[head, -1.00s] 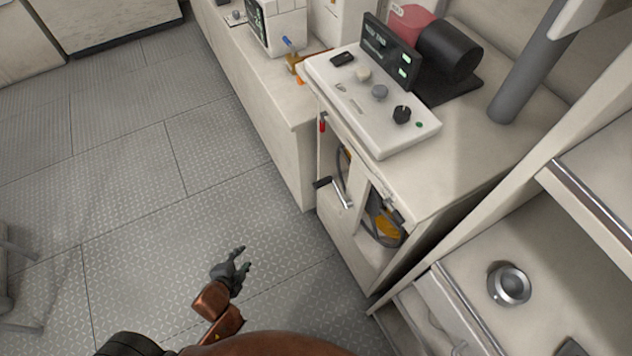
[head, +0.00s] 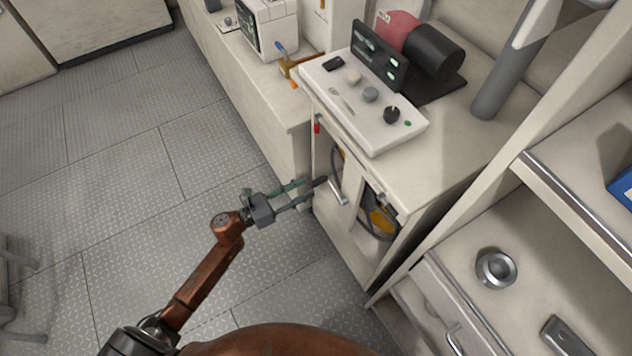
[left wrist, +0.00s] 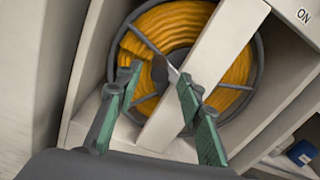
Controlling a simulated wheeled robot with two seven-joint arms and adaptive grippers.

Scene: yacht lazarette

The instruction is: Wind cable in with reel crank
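The cable reel (head: 375,222), with orange cable wound on it, sits in the cabinet's open front behind a pale upright bar. It also shows in the left wrist view (left wrist: 185,25). Its crank (head: 337,192) has a silver arm and a dark handle sticking out to the left. My left gripper (head: 305,189) is open with its tips close to the crank handle; I cannot tell whether they touch it. My right gripper is not in view.
A control panel (head: 360,100) with knobs tops the cabinet, and a red switch (head: 317,127) is on its front edge. A shelf unit with a round metal fitting (head: 496,268) stands at the right.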

